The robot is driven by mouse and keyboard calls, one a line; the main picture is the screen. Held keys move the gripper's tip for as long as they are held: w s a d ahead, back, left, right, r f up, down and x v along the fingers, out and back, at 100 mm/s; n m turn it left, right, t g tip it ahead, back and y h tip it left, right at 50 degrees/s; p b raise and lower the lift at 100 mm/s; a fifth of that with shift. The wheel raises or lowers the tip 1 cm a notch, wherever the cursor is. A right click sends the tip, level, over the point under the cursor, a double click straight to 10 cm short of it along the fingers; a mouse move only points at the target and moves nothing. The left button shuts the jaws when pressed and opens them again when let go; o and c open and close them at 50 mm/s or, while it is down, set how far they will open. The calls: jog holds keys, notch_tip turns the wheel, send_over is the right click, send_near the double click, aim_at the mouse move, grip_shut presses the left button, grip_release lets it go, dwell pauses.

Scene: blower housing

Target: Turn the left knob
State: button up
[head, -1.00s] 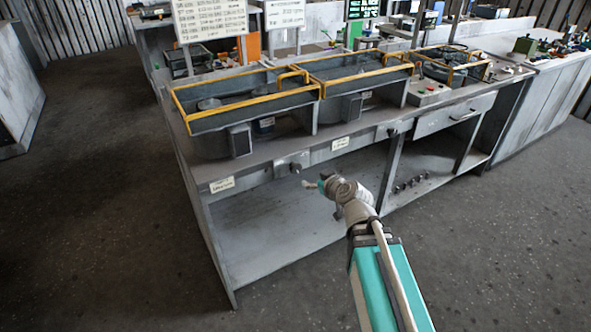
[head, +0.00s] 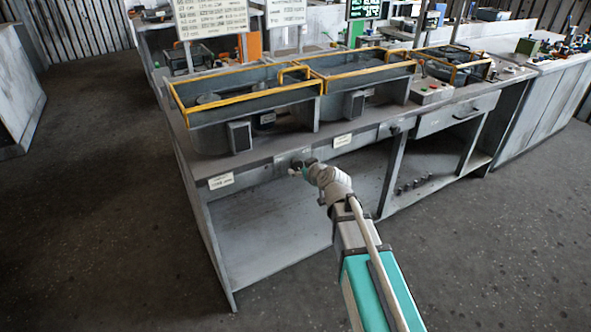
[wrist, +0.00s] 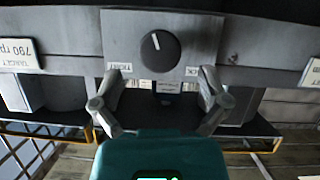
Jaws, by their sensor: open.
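The left knob (wrist: 160,50) is a round black dial with a white pointer line, on a grey panel in the wrist view. The line points up and slightly left in that picture. My gripper (wrist: 160,75) is open, its two fingers apart on either side below the knob, with nothing between the tips. In the head view my gripper (head: 301,169) is at the front rail of the bench, close to the left knob, which it largely hides. The right knob (head: 395,130) sits further right on the same rail.
The bench (head: 262,178) carries blower housings with yellow-railed trays (head: 250,97) above the rail. A label (head: 221,181) is left of the knob and another label (head: 342,140) right of it. The lower shelf is mostly bare. Floor at left and front is clear.

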aim_at(298, 165)
jog(key=shift+b+x, duration=0.55)
jog(key=shift+x, duration=1.4)
jog(key=c, duration=1.2)
jog(key=shift+o, duration=0.2)
jog(key=m+g+y, duration=0.1)
jog(key=m, duration=0.2)
jog(key=shift+d+y, duration=0.1)
jog(key=shift+y, duration=0.3)
jog(key=shift+m+g+y+b, duration=0.45)
jog(key=shift+m+y, duration=0.25)
jog(key=shift+m, duration=0.3)
